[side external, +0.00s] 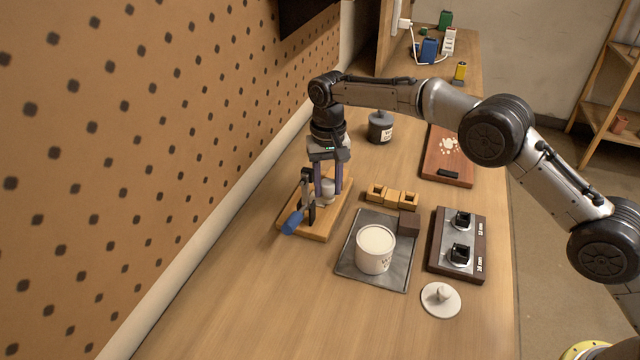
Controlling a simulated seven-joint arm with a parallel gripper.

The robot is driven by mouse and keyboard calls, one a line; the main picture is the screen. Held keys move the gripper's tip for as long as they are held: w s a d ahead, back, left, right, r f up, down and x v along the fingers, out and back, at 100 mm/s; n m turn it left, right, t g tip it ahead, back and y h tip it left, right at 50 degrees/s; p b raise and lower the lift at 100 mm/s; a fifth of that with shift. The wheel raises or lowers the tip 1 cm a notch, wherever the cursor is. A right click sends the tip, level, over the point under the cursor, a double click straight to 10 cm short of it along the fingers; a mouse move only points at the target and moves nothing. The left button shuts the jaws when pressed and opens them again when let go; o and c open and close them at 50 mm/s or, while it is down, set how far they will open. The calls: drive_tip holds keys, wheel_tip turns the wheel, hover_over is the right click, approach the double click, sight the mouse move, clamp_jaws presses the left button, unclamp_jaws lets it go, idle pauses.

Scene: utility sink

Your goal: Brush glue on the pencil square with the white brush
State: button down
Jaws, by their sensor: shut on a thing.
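My gripper (329,190) points straight down over a wooden board (318,234) near the pegboard wall. Its two purple fingers are shut on a pale, short piece (328,187) just above or on the board; I cannot tell which. Its shape is too small to confirm it as the white brush, and no other white brush shows. The pencil square cannot be made out. A black clamp-like fixture (308,196) with a blue handle (292,221) stands at the board's left, beside the fingers. A white labelled pot (375,252), open at the top with pale contents, stands on a grey metal tray (350,268).
A white knobbed lid (440,300) lies right of the tray. A dark wooden holder (448,268) with two black pieces, wooden blocks (392,197), a grey jar (380,128) and a brown board (434,172) stand around. The front left bench is clear.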

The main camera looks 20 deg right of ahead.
drive_tip(key=shift+r, duration=3.8)
drive_tip(key=shift+w+a, duration=0.1)
drive_tip(key=shift+w, duration=0.05)
